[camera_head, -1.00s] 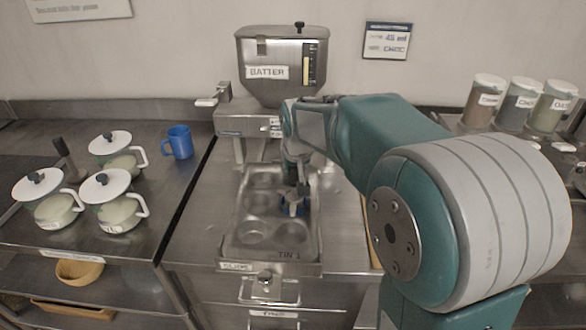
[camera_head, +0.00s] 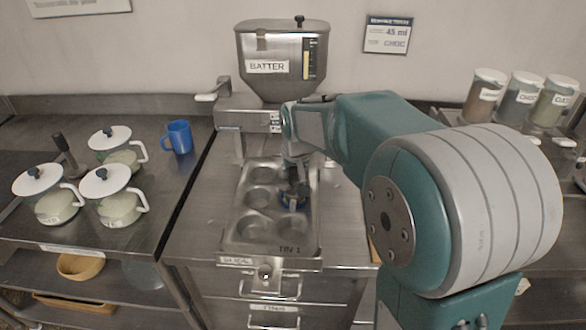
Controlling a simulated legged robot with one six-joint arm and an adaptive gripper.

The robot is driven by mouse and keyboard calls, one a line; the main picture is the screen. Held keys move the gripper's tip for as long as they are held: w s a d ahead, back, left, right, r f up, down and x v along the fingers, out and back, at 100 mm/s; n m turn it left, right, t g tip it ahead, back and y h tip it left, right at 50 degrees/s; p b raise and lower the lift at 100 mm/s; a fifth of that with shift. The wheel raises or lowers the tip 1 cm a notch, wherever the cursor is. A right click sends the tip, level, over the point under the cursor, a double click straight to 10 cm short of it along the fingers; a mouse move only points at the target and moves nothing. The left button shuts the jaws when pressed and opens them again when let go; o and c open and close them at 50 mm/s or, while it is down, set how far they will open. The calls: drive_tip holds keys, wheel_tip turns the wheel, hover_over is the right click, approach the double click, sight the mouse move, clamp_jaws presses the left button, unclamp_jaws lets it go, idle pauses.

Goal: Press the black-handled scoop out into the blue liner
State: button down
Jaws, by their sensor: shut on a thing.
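The muffin tin labelled "TIN 1" (camera_head: 232,243) lies on the steel counter below the batter dispenser. A blue liner (camera_head: 291,203) sits in a cup on the tin's right side, middle row. My gripper (camera_head: 295,186) points down over that cup, small and partly hidden by my own arm. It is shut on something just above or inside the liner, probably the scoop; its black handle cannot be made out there. Whether the scoop touches the liner or holds anything cannot be told. The other visible cups look bare.
The batter dispenser (camera_head: 268,67) stands behind the tin, its lever out to the left. Lidded pots (camera_head: 118,207) and a blue mug (camera_head: 179,138) stand on the left counter. Labelled jars (camera_head: 519,99) stand at the right. Drawers lie below the tin.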

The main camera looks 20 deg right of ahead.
drive_tip(key=shift+r, duration=1.05)
drive_tip(key=shift+r, duration=0.55)
idle(0.6)
drive_tip(key=shift+r, duration=3.9)
